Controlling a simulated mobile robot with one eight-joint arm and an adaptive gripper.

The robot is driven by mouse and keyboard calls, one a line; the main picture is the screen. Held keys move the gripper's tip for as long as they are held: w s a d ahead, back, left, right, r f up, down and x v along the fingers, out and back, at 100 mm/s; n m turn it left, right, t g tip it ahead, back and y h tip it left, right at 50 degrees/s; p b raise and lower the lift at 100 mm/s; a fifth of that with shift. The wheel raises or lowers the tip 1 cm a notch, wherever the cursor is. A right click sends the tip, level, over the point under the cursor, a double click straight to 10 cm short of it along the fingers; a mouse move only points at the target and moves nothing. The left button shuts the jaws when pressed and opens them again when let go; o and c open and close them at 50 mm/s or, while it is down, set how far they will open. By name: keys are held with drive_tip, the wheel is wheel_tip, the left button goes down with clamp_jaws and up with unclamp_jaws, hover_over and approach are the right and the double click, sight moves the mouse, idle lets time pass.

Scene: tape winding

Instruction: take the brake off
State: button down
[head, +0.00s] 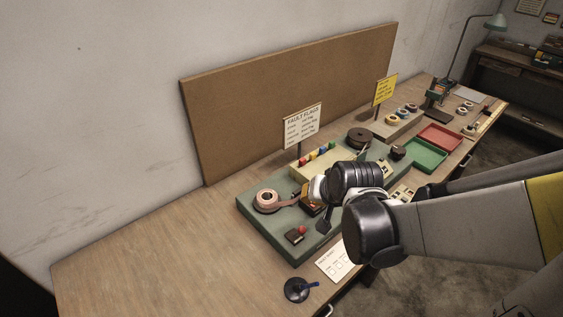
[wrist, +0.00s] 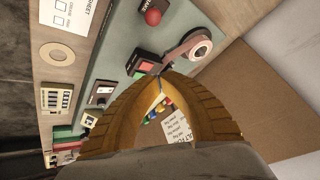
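The brake is a small dark block with a red round knob (head: 302,230) near the front left corner of the green machine base (head: 262,232). In the wrist view the red knob (wrist: 153,17) sits at the top edge beside a partly cut-off dark label. My gripper (wrist: 160,75) has its two yellow fingers meeting at the tips, with nothing visible between the tips. In the head view my wrist hides part of the base.
A tape roll (head: 266,199) is on the base's left side. A fault flags sign (head: 302,126) and coloured flags stand behind. Green (head: 425,155) and red (head: 441,137) trays lie to the right. The table's left is clear.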

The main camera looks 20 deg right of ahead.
drive_tip(key=s+p+v, duration=0.1)
drive_tip(key=p+v, duration=0.1)
drive_tip(key=v, duration=0.4)
drive_tip(key=shift+s+f, duration=0.2)
drive_tip(key=shift+f, duration=0.05)
drive_tip(key=shift+a, duration=0.15)
